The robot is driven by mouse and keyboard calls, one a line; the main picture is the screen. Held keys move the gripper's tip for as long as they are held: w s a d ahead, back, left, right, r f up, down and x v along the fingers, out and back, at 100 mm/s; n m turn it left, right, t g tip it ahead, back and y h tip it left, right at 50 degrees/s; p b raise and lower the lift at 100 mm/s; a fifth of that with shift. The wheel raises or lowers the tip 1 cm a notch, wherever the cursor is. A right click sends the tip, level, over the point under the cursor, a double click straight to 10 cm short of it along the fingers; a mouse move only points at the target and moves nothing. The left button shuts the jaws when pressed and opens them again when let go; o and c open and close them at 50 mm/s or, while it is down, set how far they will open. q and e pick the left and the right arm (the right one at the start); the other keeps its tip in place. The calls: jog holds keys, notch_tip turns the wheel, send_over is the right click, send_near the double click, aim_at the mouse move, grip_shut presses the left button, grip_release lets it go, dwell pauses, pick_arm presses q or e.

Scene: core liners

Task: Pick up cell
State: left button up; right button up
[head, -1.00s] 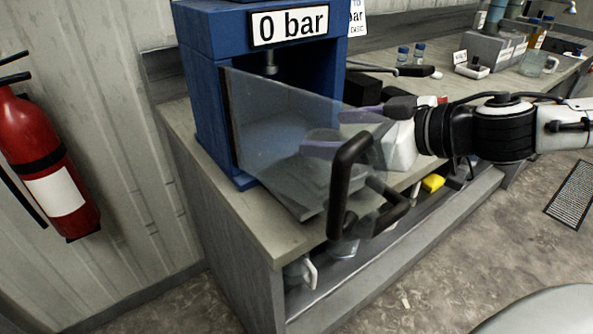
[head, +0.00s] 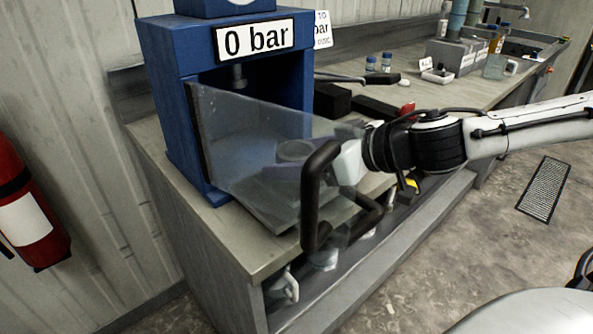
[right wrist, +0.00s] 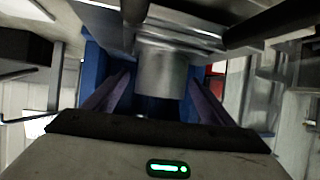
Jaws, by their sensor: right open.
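The cell looks like a short grey metal cylinder (head: 295,150), seen dimly through the clear door of the blue press in the head view. In the right wrist view the metal cell (right wrist: 162,72) is in the middle, between the fingertips. My right gripper (head: 302,158) is open, with its purple fingers at the cell, one on either side. The right gripper's two fingers also show in the right wrist view (right wrist: 155,88), spread around the cell. Whether they touch it I cannot tell. My left gripper is not in view.
The blue press (head: 168,95) carries a "0 bar" sign (head: 254,38). Its clear open door (head: 225,125), with a black handle (head: 312,200), stands in front of the gripper. Small bottles (head: 379,62) and a sink stand farther along the bench. A fire extinguisher (head: 25,215) hangs at left.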

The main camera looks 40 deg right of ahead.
jog(key=shift+w+a+f, duration=0.1)
jog(key=shift+w+f, duration=0.25)
jog(key=shift+b+x, duration=0.75)
jog(key=shift+x, duration=0.4)
jog(key=shift+w+f+b, duration=0.3)
jog(key=shift+w, duration=0.1)
jog(key=shift+w+a, duration=0.15)
jog(key=shift+r, duration=0.1)
jog(key=c, duration=2)
jog(key=shift+w+r, duration=0.1)
jog(key=shift+r, duration=0.1)
grip_shut()
